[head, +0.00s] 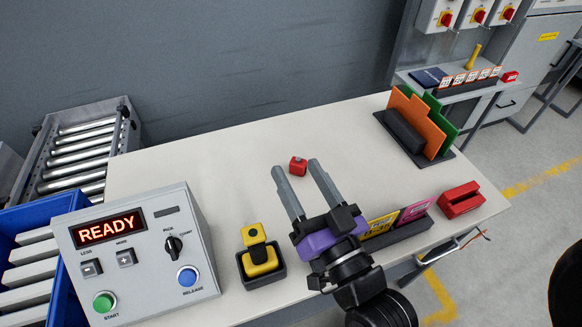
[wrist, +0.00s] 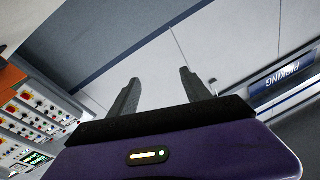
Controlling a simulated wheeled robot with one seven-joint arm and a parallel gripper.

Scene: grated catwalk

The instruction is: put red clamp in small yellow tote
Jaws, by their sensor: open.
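My gripper (head: 297,167) is open and empty, raised over the middle of the white table. A red slotted block (head: 460,199) lies near the table's right edge and may be the clamp. A small red cube (head: 298,166) appears between my fingertips in the head view, but it is absent from the wrist view, so it lies beyond them. A yellow piece (head: 260,262) sits in a small dark tray (head: 277,275) left of my gripper. I cannot make out a clear yellow tote.
A grey control box (head: 145,255) reading READY stands front left, beside a blue bin (head: 35,215). A rack with orange and green panels (head: 420,125) stands back right. Yellow and pink cards (head: 413,211) stand right of my gripper. The table's back middle is clear.

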